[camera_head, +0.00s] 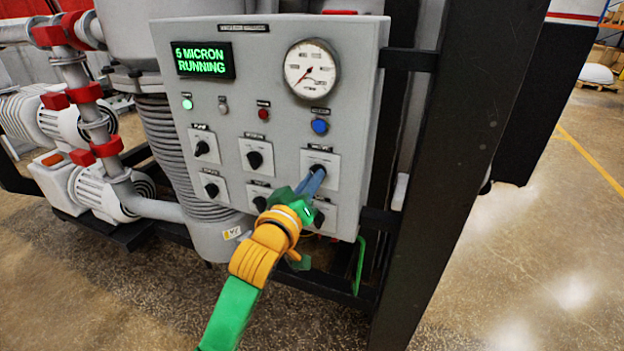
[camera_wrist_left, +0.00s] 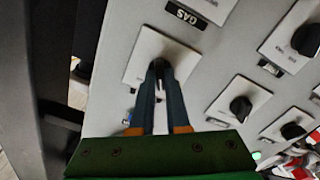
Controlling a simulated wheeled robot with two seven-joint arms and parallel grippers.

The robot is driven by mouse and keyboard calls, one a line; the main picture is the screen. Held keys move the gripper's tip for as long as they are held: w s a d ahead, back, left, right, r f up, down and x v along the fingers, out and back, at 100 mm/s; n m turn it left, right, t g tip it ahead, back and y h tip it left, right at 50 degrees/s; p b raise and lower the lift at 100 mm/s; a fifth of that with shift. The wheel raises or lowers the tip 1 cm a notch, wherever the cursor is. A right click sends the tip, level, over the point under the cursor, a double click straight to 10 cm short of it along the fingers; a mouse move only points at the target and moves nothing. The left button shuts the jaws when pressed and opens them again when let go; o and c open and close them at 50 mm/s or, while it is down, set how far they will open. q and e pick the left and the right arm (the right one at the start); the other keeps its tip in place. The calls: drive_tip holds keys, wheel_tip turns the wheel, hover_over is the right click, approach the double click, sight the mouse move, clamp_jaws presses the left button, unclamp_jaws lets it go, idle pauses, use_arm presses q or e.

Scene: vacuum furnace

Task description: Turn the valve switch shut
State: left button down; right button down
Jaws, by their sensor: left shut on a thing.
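A grey control panel (camera_head: 225,110) carries several black rotary switches on white plates. My left gripper (camera_head: 317,174) reaches up from below, its blue-grey fingers at the upper switch of the rightmost column. In the left wrist view the gripper (camera_wrist_left: 163,74) is shut on that black switch knob (camera_wrist_left: 160,66), in the middle of its white plate (camera_wrist_left: 146,52). The fingers hide most of the knob, so its pointer direction cannot be told. The labels in the head view are too small to read, so I cannot confirm which switch is the valve. My right gripper is not in view.
A green display (camera_head: 204,61) reads "5 MICRON RUNNING". A round gauge (camera_head: 311,69) and a blue button (camera_head: 320,126) sit above the held switch. Neighbouring switches (camera_head: 255,159) are close on the left. A black frame post (camera_head: 450,170) stands right of the panel.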

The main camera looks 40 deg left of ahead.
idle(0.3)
use_arm(q)
drive_tip(key=c, duration=0.9)
unclamp_jaws()
drive_tip(key=p+v, duration=0.5)
drive_tip(key=v, duration=0.2)
drive_tip(key=shift+p, duration=0.3)
